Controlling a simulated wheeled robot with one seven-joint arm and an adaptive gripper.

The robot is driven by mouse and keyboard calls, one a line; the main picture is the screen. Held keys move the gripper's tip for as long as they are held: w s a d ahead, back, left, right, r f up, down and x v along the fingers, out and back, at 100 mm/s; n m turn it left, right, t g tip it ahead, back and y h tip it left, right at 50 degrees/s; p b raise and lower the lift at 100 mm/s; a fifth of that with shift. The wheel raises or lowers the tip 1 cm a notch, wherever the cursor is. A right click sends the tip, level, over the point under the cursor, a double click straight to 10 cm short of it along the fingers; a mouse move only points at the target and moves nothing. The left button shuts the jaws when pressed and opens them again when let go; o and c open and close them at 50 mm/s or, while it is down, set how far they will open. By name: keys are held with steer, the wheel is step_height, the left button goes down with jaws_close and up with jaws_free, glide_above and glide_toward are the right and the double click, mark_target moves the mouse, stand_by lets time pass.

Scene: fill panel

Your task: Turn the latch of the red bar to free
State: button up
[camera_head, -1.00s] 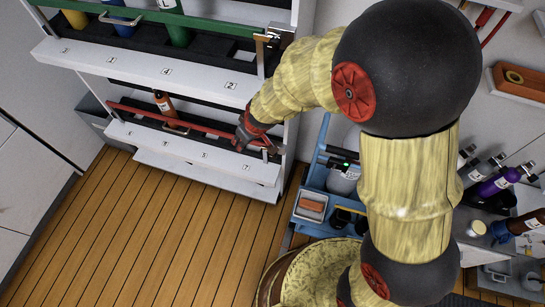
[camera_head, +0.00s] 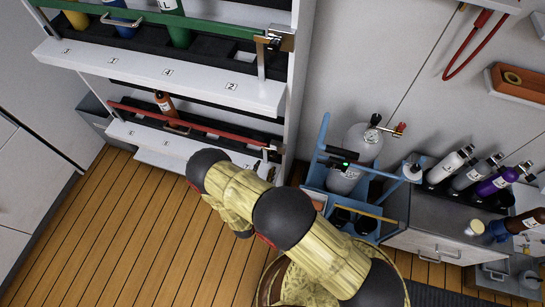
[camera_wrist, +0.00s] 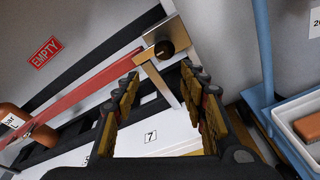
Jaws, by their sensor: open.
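The red bar (camera_head: 200,127) runs across the front of the lower shelf; it also shows in the wrist view (camera_wrist: 85,90). At its right end is a brass-coloured latch (camera_wrist: 164,86) with a dark round knob.
An orange-brown bottle (camera_head: 165,104) stands behind the bar. The upper shelf has a green bar (camera_head: 150,14). A blue carrier (camera_head: 314,158) with a grey cylinder (camera_head: 343,178) stands right of the rack. A red EMPTY sign (camera_wrist: 45,52) is on the back wall. Wooden floor lies clear at left.

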mark_target(273, 156)
steer(key=w+d+n, duration=0.1)
steer(key=w+d+t+b, duration=0.1)
steer(key=w, duration=0.1)
steer(key=w+d+r+n, duration=0.1)
steer(key=w+d, duration=0.1)
steer(key=shift+w+n+t+h+b, duration=0.25)
steer(key=shift+n+t+h+b, duration=0.05)
steer(key=shift+t+h, duration=0.1)
steer(key=c, duration=0.3)
steer(key=c, duration=0.8)
